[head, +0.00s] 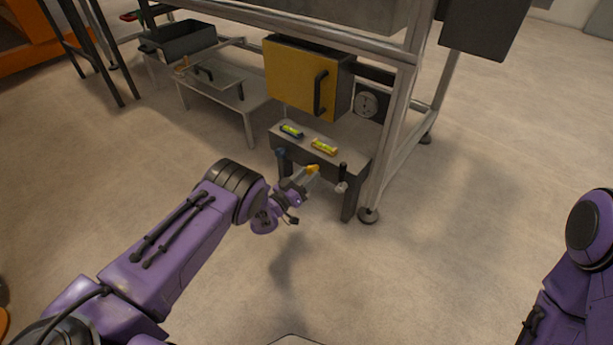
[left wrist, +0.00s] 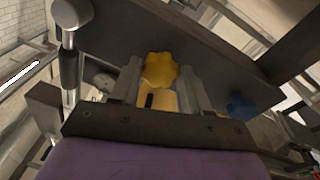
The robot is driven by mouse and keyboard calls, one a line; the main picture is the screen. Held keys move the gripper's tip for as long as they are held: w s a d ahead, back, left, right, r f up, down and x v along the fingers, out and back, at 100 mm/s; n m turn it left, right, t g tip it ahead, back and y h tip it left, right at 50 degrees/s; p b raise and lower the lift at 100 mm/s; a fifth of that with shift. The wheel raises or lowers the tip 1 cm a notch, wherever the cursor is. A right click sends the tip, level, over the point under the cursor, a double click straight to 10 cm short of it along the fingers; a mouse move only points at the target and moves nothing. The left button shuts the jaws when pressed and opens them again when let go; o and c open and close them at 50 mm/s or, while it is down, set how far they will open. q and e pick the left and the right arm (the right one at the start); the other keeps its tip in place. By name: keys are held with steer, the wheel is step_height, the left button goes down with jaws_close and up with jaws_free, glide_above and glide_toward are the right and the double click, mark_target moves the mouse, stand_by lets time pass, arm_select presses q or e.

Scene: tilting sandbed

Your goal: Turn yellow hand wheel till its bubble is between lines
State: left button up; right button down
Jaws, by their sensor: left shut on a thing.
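The yellow hand wheel (left wrist: 161,69) is a lobed knob on the front of a low grey bench (head: 358,150). It also shows in the head view (head: 313,168) at my left gripper's tip. My left gripper (head: 303,177) is shut on the yellow wheel, with a finger on each side of it in the left wrist view (left wrist: 158,90). A yellow-framed level (head: 324,147) with a green vial lies on the bench top. Its bubble is too small to place against the lines. My right gripper is out of view; only part of my right arm shows.
A blue-framed level (head: 291,131) lies left of the yellow one, above a blue wheel (left wrist: 240,105). A crank with a black handle (head: 342,174) stands close to the right. A metal frame post (head: 388,140) and a yellow-doored box (head: 295,78) are behind. The floor in front is clear.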

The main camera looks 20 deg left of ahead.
arm_select(q)
steer(key=shift+a+m, duration=0.15)
steer(key=shift+m, duration=0.55)
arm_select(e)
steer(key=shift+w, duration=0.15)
arm_select(q)
steer(key=o, duration=1.1)
steer(key=shift+c, duration=0.2)
steer(key=shift+s+p, duration=0.35)
steer(key=shift+p, duration=0.05)
steer(key=p+v, duration=0.4)
steer(key=v, duration=0.5)
steer(key=shift+s+a, duration=0.3)
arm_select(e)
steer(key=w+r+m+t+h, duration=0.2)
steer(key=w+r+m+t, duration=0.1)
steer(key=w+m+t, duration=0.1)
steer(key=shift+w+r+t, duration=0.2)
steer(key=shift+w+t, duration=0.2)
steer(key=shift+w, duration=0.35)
